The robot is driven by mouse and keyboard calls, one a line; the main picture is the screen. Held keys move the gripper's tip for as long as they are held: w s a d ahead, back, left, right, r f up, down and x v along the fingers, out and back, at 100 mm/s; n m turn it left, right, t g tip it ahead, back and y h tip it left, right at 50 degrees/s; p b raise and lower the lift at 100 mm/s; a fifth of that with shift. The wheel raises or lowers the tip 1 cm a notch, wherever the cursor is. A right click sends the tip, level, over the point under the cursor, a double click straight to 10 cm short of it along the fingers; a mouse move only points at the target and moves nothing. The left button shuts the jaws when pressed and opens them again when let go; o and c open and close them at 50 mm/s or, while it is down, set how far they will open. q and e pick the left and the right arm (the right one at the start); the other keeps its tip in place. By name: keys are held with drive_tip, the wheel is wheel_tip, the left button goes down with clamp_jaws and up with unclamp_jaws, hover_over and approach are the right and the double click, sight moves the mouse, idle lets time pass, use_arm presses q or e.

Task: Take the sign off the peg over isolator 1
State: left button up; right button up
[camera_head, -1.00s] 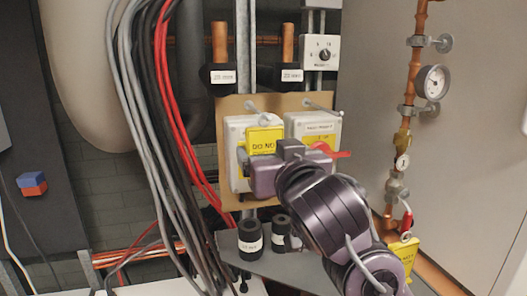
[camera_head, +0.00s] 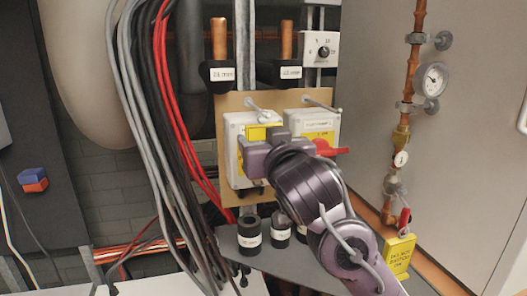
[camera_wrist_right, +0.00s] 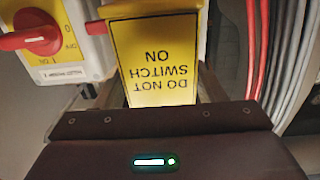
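The yellow sign (camera_head: 262,132) hangs in front of the left isolator (camera_head: 233,150). A peg (camera_head: 256,106) sticks out of the board above it. My right gripper (camera_head: 254,158) is at the sign and hides its lower part in the head view. In the right wrist view the sign (camera_wrist_right: 160,60) reads DO NOT SWITCH ON, upside down, and lies between my dark fingers, which are spread about as wide as it. Contact at its edges cannot be made out. My left gripper is not in view.
The right isolator (camera_head: 326,128) has a red handle (camera_head: 331,149) close to my right wrist. Grey, black and red cables (camera_head: 150,110) hang at the left. Black-wrapped pipe stubs (camera_head: 249,234) stand below.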

drive_tip(key=shift+r, duration=0.15)
drive_tip(key=shift+c, duration=0.3)
drive_tip(key=shift+r+p, duration=0.35)
idle(0.4)
drive_tip(key=shift+r, duration=0.1)
drive_tip(key=shift+v, duration=1.05)
drive_tip(key=shift+s, duration=0.1)
drive_tip(key=shift+b+v, duration=0.75)
drive_tip(key=shift+v, duration=2.15)
